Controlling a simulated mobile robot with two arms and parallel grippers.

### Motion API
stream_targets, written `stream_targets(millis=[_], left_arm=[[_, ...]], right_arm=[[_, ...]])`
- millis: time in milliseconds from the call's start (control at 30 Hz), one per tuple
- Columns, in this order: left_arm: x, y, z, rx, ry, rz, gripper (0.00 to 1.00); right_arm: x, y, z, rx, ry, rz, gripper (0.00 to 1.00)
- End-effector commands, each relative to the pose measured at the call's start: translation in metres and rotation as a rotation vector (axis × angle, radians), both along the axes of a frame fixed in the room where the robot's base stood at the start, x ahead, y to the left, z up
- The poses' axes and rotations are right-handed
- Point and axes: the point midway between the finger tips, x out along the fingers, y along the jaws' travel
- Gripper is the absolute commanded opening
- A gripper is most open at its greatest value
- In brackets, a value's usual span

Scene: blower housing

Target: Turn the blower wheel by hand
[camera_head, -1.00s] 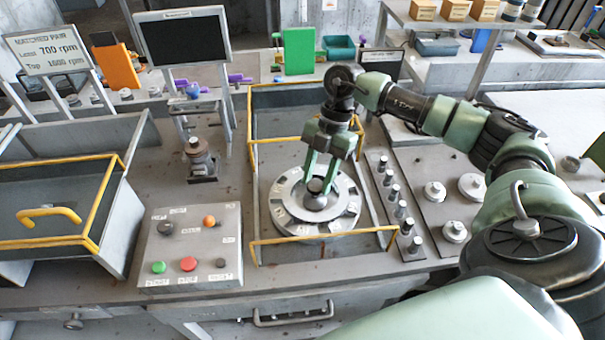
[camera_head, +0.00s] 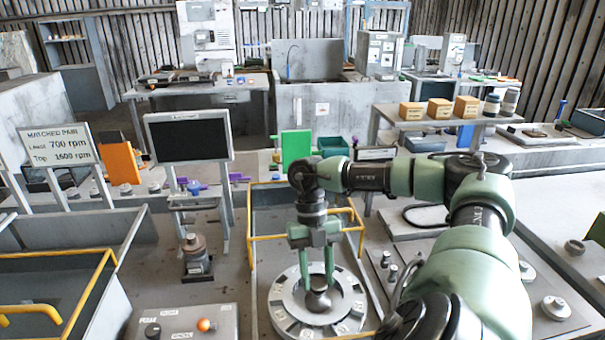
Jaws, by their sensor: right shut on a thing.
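The blower wheel (camera_head: 345,316) is a pale grey disc with dark slots around it, lying flat inside a yellow-railed housing (camera_head: 254,262). A round dark knob (camera_head: 318,297) stands at its centre. My right gripper (camera_head: 318,284) points straight down with its two green fingers on either side of the knob, shut on it. The fingertips partly cover the knob's sides. My left gripper is not in view.
A control box (camera_head: 185,322) with an orange knob is cut off at the bottom edge. A dark screen (camera_head: 188,137) stands behind the housing. A small motor-like part (camera_head: 196,256) sits left of it. A yellow-railed bin (camera_head: 55,290) is at the left.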

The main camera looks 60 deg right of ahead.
Motion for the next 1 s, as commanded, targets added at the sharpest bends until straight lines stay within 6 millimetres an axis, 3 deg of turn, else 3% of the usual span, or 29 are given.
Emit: stream_targets(millis=[667, 700, 767, 1000], left_arm=[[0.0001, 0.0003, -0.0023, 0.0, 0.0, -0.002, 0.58], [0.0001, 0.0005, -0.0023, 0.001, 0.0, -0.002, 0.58], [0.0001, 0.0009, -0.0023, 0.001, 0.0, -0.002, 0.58], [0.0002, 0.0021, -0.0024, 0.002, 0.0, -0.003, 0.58]], right_arm=[[-0.0063, -0.0051, 0.0014, 0.0, -0.004, 0.053, 0.0], [-0.0063, -0.0051, 0.0014, 0.0, -0.004, 0.053, 0.4], [-0.0064, -0.005, 0.0013, 0.0, -0.004, 0.053, 0.57], [-0.0068, -0.0049, 0.0005, 0.0, -0.002, 0.053, 0.59]])
